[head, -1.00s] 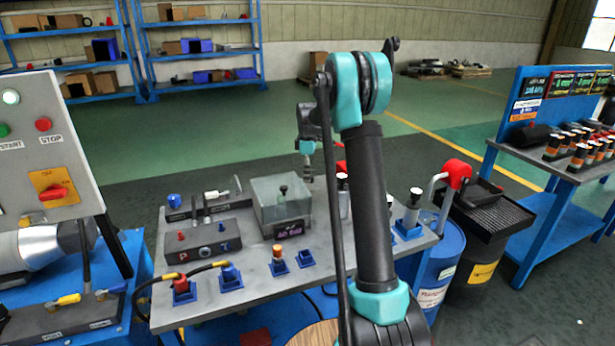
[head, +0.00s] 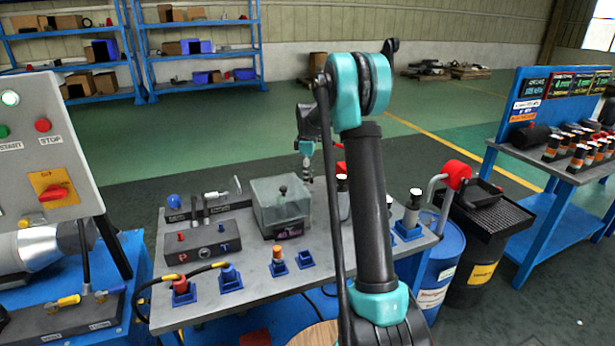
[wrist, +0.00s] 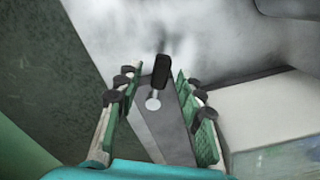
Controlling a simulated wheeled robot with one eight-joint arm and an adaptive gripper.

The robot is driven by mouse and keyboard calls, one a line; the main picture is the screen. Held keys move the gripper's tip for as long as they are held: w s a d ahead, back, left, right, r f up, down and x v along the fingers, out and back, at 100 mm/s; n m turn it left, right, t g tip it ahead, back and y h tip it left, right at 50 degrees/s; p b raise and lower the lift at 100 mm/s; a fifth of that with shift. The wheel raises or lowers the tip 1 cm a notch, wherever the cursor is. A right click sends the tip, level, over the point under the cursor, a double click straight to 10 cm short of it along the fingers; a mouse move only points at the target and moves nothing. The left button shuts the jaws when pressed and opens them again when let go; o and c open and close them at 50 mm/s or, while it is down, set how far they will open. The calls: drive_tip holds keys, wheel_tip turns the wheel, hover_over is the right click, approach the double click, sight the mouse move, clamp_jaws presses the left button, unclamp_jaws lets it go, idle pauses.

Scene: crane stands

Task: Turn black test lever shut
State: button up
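A short black lever (wrist: 161,70) with a round silver end shows in the wrist view, above a long grey block (wrist: 160,122). My gripper (wrist: 157,78) is open, with one green-and-black finger on each side of the lever and a visible gap to both. In the head view my gripper (head: 307,177) points down just behind the clear-sided box on the bench. The lever between my fingers cannot be made out in the head view.
The clear-sided box (head: 270,212) stands close to my gripper. A grey P-T block (head: 198,248), hoses and several blue-based fittings occupy the bench (head: 180,313). A blue drum (head: 440,262) stands at the bench's right end. Open floor lies behind.

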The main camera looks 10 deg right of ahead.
wheel_tip(320, 180, up, 12)
idle(0.5)
